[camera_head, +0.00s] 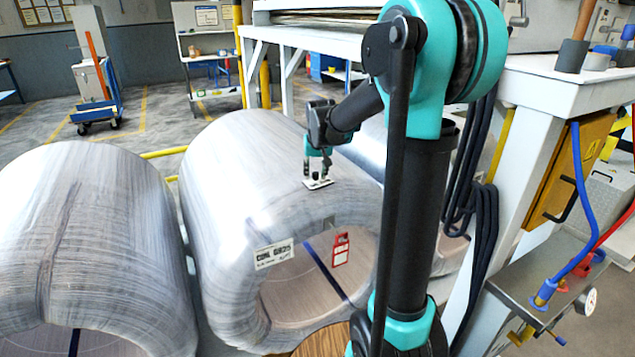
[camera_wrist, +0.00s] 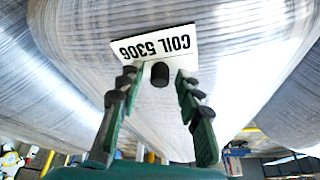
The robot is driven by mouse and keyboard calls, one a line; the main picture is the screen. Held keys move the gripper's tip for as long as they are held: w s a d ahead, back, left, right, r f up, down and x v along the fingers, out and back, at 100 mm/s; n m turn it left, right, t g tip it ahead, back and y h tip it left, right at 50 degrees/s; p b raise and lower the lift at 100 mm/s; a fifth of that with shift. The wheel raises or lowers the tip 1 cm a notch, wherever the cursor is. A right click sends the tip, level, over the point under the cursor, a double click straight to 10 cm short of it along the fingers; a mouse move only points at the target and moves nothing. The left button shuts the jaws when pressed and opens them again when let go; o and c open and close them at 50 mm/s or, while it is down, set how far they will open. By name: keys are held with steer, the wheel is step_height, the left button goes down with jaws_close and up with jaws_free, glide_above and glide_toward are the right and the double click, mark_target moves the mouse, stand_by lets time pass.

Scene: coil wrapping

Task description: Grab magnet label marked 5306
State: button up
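The white magnet label marked COIL 5306 (camera_wrist: 185,46) fills the upper middle of the wrist view, its text upside down. A short black knob (camera_wrist: 160,74) stands out near its edge. My gripper (camera_wrist: 157,77) is open, with one finger on each side of the knob and a visible gap to each. In the head view my gripper (camera_head: 319,170) points down over the middle wrapped coil (camera_head: 225,185). The white label (camera_head: 318,184) shows just under the fingertips, its text unreadable there. I cannot tell whether the label touches the coil.
A second label, seemingly COIL 6825 (camera_head: 274,254), and a red tag (camera_head: 341,249) are at the middle coil's front end. Another wrapped coil (camera_head: 95,235) lies to the left. A white bench with blue and red hoses (camera_head: 575,190) stands at the right.

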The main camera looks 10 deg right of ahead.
jaws_close()
steer(key=shift+r, duration=0.15)
